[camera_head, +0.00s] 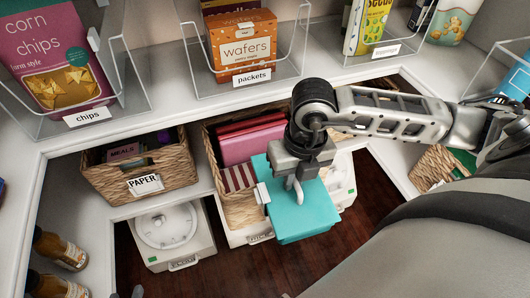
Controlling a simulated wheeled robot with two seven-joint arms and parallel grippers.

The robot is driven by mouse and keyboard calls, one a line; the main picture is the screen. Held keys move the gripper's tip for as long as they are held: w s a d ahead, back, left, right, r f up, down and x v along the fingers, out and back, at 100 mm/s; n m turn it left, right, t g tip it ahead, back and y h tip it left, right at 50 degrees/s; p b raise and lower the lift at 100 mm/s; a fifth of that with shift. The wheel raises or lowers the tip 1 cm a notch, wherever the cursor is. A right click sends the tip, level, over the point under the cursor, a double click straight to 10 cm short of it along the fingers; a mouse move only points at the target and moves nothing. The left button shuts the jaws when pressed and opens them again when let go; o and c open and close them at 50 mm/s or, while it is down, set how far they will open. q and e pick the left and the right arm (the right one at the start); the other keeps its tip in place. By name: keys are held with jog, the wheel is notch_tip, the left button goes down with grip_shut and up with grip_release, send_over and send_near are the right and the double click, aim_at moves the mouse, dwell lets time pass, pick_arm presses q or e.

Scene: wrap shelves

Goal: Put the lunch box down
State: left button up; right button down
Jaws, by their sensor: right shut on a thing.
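The teal lunch box (303,220) hangs tilted in front of the lower shelf, near the middle of the camera_head view. My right gripper (293,186) is shut on its upper part, and my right arm comes in from the right. The box overlaps the right part of a wicker basket (241,210) in this view; I cannot tell whether they touch. A small grey tip at the bottom left edge looks like my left gripper (137,292); its jaws do not show.
The basket holds pink and striped things. A PAPER basket (168,180) stands to its left. Below are a white kitchen scale (168,228) and another white device (341,178). Clear bins (243,82) line the upper shelf. Bottles (61,249) stand lower left. The dark wooden floor (245,272) is clear.

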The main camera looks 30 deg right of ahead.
jog(key=m, duration=0.2)
jog(key=shift+s+d+f+m, duration=0.1)
jog(key=shift+d+m, duration=0.15)
jog(key=shift+m, duration=0.15)
jog(key=shift+d+m, duration=0.15)
jog(key=shift+m, duration=0.25)
jog(key=w+d+f, duration=0.1)
jog(key=w+d, duration=0.1)
jog(key=w, duration=0.7)
jog(key=w+d+f+p, duration=0.1)
jog(key=w+d+f, duration=0.1)
jog(key=w, duration=0.6)
jog(key=shift+w+d+f, duration=0.15)
jog(key=shift+w+f, duration=0.05)
jog(key=shift+w, duration=0.15)
jog(key=shift+f, duration=0.45)
jog(key=c, duration=1.5)
grip_release()
